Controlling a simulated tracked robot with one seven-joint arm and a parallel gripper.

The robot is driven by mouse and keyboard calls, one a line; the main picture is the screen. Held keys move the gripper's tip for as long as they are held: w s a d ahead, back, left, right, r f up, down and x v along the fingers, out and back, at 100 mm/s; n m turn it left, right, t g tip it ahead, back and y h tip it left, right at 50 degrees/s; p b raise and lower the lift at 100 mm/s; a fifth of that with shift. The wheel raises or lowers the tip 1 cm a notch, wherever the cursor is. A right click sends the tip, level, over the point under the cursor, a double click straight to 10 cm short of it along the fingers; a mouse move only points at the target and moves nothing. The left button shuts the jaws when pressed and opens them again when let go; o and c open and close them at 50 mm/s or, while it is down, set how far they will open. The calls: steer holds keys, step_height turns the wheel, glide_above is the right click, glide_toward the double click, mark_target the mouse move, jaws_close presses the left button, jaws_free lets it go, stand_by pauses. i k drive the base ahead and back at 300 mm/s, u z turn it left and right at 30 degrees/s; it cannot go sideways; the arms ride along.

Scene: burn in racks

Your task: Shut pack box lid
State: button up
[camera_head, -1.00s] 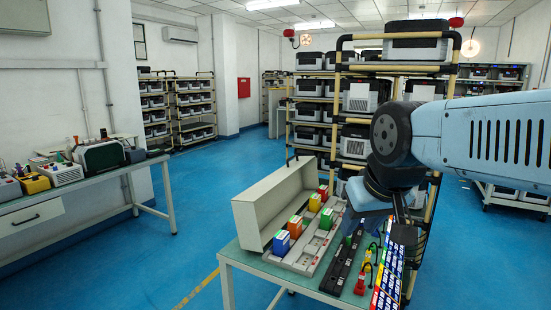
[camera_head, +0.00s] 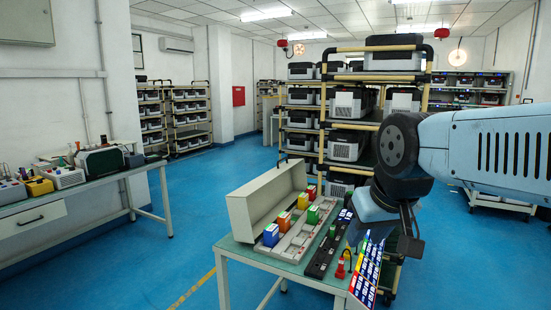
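The pack box (camera_head: 291,250) is a long light-grey tray on the green-topped table. Its lid (camera_head: 262,203) stands raised along the left side, so the box is open. A blue pack (camera_head: 271,236), an orange pack (camera_head: 284,222), a green pack (camera_head: 313,215) and red packs sit in a row in the box. My blue arm comes in from the right. My gripper (camera_head: 411,243) hangs dark below the wrist, right of the box and apart from the lid. Its fingers are not clear enough to tell open from shut.
A black strip (camera_head: 322,258), a red plug-like item (camera_head: 342,268) and a colourful label sheet (camera_head: 367,272) lie right of the box, near my gripper. A loaded rack (camera_head: 346,147) stands behind the table. A bench (camera_head: 90,185) is at left; blue floor between is clear.

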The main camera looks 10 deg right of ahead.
mark_target(257, 203)
steer(key=z, duration=0.1)
steer(key=i, duration=0.9)
steer(key=u, duration=0.1)
